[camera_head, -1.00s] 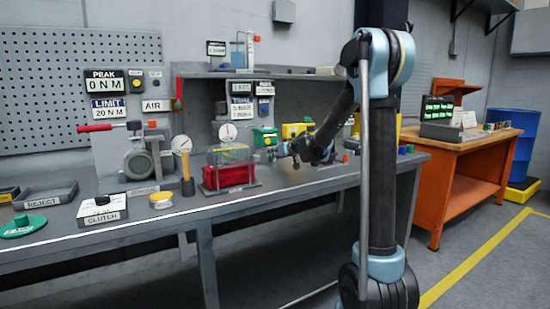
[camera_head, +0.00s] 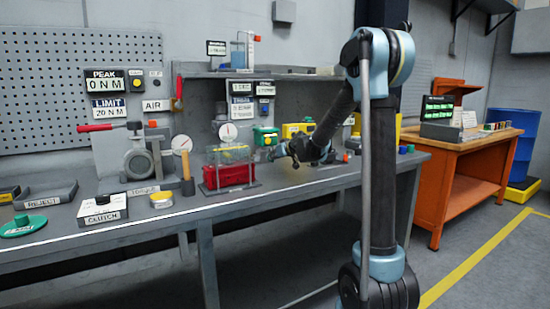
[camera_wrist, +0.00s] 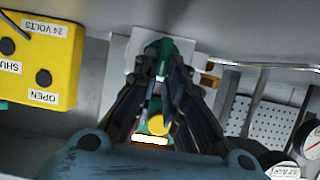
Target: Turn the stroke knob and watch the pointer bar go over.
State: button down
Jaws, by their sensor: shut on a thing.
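In the head view, the small green unit with a yellow top (camera_head: 265,136) stands on the bench behind my gripper (camera_head: 277,153). The jaws are low at its front right and small here. In the wrist view, my gripper (camera_wrist: 163,68) has its dark fingers closed in on a green part (camera_wrist: 166,48), mostly hidden between them; it appears to be the stroke knob. A round yellow piece (camera_wrist: 157,124) and a white strip (camera_wrist: 150,140) show between the finger bases. I cannot make out the pointer bar or its angle.
A yellow box (camera_wrist: 40,60) labelled OPEN, SHUT and 24 VOLTS is close at left in the wrist view; it also shows in the head view (camera_head: 297,130). A red block in a clear frame (camera_head: 229,172) stands left of my gripper. A gauge (camera_head: 228,131) stands behind it.

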jog(key=c, duration=1.7)
grip_release()
jog(key=shift+o, duration=0.2)
jog(key=v, duration=1.2)
jog(key=shift+f, duration=0.1)
jog(key=s+d+f, duration=0.1)
jog(key=s+d, duration=0.2)
jog(key=s+d+f+m+g+h, duration=0.1)
jog(key=s+d, duration=0.2)
jog(key=s, duration=0.1)
jog(key=s+d+f+m+h, duration=0.1)
jog(key=s+d, duration=0.2)
jog(key=s, duration=0.1)
jog(key=shift+s+g, duration=0.15)
jog(key=shift+g, duration=0.15)
jog(key=s+d+f+m+g+h, duration=0.1)
jog(key=s+d+f+m+h, duration=0.2)
jog(key=s+d, duration=0.4)
jog(key=s+d+f+m+g+h, duration=0.15)
jog(key=s+d+f, duration=0.35)
jog(key=s, duration=0.5)
jog(key=s+f+g, duration=0.5)
jog(key=s+f, duration=0.6)
jog(key=s, duration=0.4)
jog(key=shift+d+h, duration=0.3)
jog(key=shift+h, duration=0.15)
